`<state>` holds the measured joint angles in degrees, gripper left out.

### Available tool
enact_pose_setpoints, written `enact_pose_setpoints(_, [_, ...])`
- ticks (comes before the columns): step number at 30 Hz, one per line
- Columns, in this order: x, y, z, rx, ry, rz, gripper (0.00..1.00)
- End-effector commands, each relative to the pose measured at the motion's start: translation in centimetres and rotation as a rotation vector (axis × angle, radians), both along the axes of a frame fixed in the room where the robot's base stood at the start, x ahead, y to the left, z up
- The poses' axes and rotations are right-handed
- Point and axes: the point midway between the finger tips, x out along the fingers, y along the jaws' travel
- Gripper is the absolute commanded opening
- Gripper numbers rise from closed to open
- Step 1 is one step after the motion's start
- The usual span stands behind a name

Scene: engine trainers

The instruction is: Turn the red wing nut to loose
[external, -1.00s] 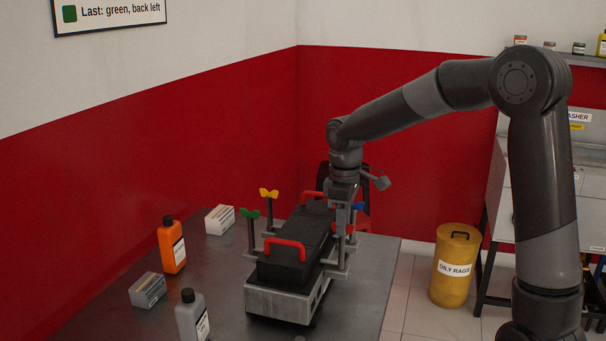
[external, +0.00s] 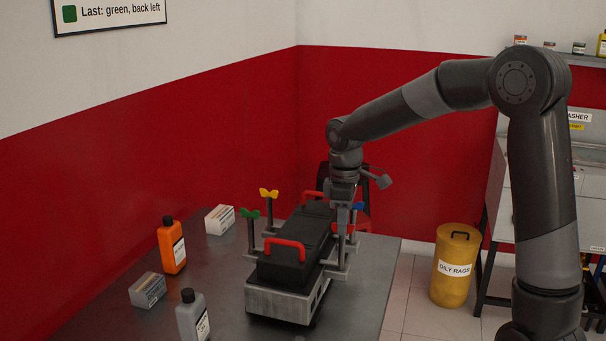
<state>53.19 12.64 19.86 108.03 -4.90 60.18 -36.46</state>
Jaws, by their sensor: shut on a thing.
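The engine trainer is a dark block with two red handles on a grey metal base (external: 278,301), standing on the table. My gripper (external: 343,228) points straight down at the right side of the trainer, over a post there. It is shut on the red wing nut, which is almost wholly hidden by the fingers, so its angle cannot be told. A yellow wing nut (external: 269,194) and a green wing nut (external: 250,214) top posts on the left side. A blue wing nut (external: 358,206) shows just right of my gripper.
An orange bottle (external: 171,248), a grey bottle (external: 190,318) and two small boxes, one at the back (external: 220,219) and one nearer (external: 147,290), stand left on the table. A yellow oily rags bin (external: 455,268) stands on the floor at right.

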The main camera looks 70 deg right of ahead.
Motion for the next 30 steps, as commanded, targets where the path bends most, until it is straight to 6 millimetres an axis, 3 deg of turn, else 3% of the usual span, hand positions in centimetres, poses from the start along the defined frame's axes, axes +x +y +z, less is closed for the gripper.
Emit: enact_pose_setpoints(30, [0.04,-0.01,0.11,-0.002,-0.002,0.921,0.0])
